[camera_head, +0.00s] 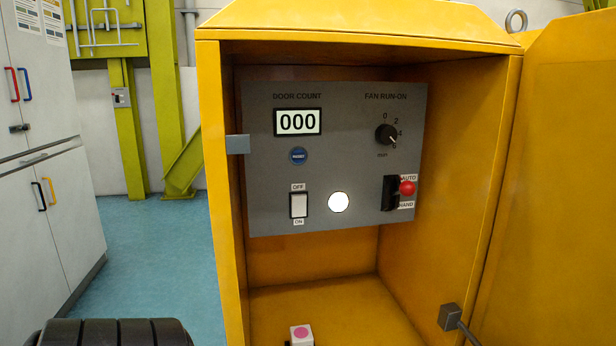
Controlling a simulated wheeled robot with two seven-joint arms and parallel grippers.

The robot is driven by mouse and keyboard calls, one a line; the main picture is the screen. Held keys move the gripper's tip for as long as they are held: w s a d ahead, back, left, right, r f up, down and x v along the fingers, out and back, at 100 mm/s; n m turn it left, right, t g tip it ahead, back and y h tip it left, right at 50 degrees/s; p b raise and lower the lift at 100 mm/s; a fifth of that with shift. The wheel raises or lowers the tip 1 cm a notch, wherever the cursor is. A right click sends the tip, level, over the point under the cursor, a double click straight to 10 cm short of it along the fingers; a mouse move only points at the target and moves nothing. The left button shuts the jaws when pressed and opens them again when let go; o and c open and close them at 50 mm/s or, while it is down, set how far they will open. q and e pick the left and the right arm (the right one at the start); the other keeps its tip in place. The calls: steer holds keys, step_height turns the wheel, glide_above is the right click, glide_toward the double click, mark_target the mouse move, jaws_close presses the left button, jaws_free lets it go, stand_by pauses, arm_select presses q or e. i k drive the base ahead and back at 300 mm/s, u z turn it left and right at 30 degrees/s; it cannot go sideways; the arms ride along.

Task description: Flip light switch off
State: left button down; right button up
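The light switch (299,205) is a white rocker in a dark frame on the grey control panel (340,150), inside the open yellow cabinet. An OFF label (298,187) is above it and an ON label (299,222) is below it. Which way the rocker is tilted is too small to tell. A round white lamp (339,202) to the right of the switch is lit. Neither of my grippers can be made out in the view, and nothing touches the switch.
A pink-topped white block (301,335) is low in front. The yellow cabinet door (565,180) is open at right.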

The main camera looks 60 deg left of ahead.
mark_target(298, 201)
steer(key=u, duration=1.75)
